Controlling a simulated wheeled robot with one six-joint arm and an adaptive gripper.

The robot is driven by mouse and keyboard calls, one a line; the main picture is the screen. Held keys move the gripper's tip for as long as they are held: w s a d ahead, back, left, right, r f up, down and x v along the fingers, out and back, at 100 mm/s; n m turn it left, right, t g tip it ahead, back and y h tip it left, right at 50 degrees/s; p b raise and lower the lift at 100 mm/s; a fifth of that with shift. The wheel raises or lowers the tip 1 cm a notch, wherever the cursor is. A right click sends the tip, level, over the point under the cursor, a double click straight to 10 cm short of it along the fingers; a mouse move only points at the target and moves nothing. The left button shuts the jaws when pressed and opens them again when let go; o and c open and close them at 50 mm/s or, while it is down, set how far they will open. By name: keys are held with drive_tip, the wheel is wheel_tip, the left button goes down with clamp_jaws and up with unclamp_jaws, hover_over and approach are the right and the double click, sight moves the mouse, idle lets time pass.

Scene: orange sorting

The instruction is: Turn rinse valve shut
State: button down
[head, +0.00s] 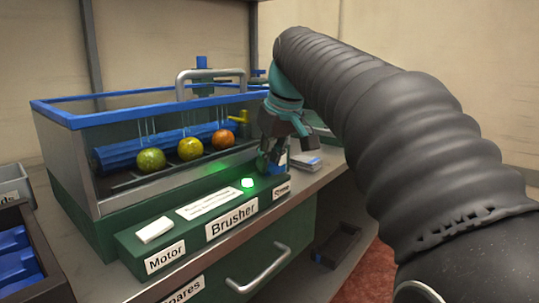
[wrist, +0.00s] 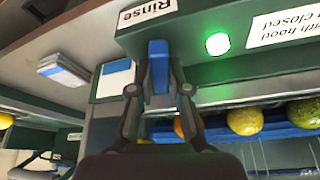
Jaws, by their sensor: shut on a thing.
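The rinse valve's blue handle (wrist: 158,62) stands out from the green panel beside the label reading Rinse (wrist: 146,12) in the wrist view. My gripper (wrist: 160,88) has one finger on each side of the handle and is shut on it. In the head view my gripper (head: 271,160) reaches down at the right end of the Brusher panel (head: 158,256), and mostly hides the valve. A small label (head: 281,190) sits just below it. How far the valve is turned cannot be told.
A green light (head: 248,183) glows on the panel left of my gripper. Behind it is a clear-walled tank with a blue rim (head: 95,120) and a blue roller (head: 125,155) with three fruits (head: 190,149). A stack of cards (head: 306,163) lies to the right.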

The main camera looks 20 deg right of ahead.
drive_tip(key=m+h+p, duration=0.1)
drive_tip(key=m, duration=0.1)
drive_tip(key=m+p, duration=0.1)
drive_tip(key=m, duration=0.1)
drive_tip(key=shift+a+r+h, duration=0.15)
drive_tip(key=shift+h, duration=0.25)
drive_tip(key=shift+m+h+p, duration=0.7)
drive_tip(key=shift+m+p, duration=0.1)
drive_tip(key=shift+m, duration=1.3)
drive_tip(key=c, duration=1.1)
unclamp_jaws()
drive_tip(key=v, duration=1.1)
drive_tip(key=shift+s+a+r, duration=0.1)
drive_tip(key=shift+a+r, duration=0.05)
drive_tip(key=shift+r, duration=0.25)
